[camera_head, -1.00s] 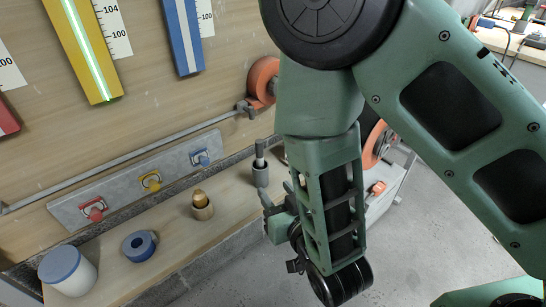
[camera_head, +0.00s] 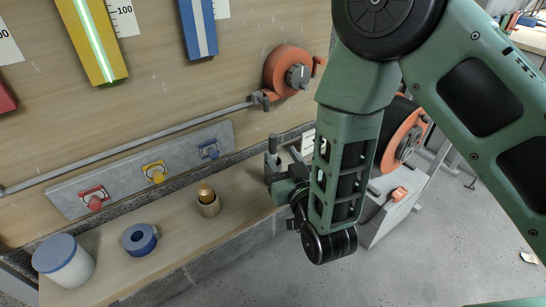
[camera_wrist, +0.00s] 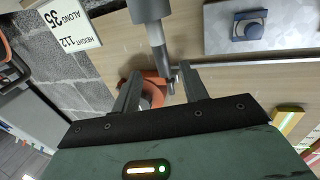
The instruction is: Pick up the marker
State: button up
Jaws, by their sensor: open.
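The marker is a dark grey upright rod standing in a grey cylindrical holder. In the wrist view the marker (camera_wrist: 157,48) comes down from the holder (camera_wrist: 149,8) at the top of the picture. Its far end reaches the space between my two open fingers. In the head view the marker (camera_head: 273,144) shows just beyond my gripper (camera_head: 271,168), which hides part of the holder. My gripper is open in the wrist view (camera_wrist: 163,92), with one finger either side of the marker's end. I cannot tell whether either finger touches it.
Behind are a grey plate (camera_head: 125,175) with coloured knobs, a rail (camera_head: 140,146) and an orange reel (camera_head: 283,66). Floor shows at right.

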aim_at(275, 144)
jog(key=x, duration=0.2)
jog(key=shift+w+a, duration=0.15)
jog(key=shift+w, duration=0.15)
jog(key=shift+r+b+x, duration=0.15)
jog(key=shift+r+x, duration=0.05)
jog(key=shift+x, duration=1.1)
jog(key=shift+r+b+x, duration=0.15)
jog(key=shift+x, duration=1.15)
jog(key=shift+a, duration=0.1)
grip_shut()
